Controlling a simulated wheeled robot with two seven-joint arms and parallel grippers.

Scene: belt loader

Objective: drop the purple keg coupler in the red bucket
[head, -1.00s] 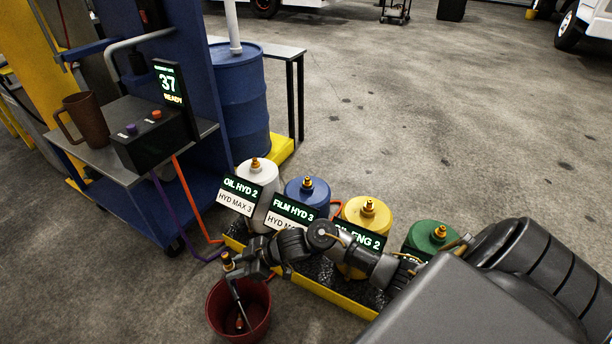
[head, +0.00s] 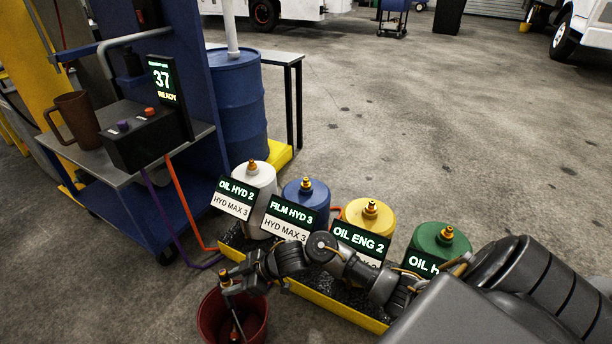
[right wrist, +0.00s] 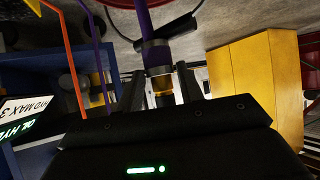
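The red bucket (head: 207,325) stands on the floor at the bottom of the head view, partly behind my gripper. My right gripper (head: 228,286) is just above its rim. In the right wrist view, my right gripper (right wrist: 161,94) has its fingers close around the gold end of the purple keg coupler (right wrist: 156,56). A dark collar and the purple hose rise from that end. In the head view the purple hose (head: 172,258) runs to the gripper. A slim dark piece reaches down into the bucket; I cannot tell what it is. My left gripper is out of view.
White, blue, yellow and green kegs (head: 441,241) stand in a yellow-edged tray (head: 330,302) beside the bucket, with label signs. A blue cart (head: 150,215) carries a control box (head: 140,143) reading 37 READY and a brown mug (head: 78,120). An orange hose (head: 190,205) hangs there.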

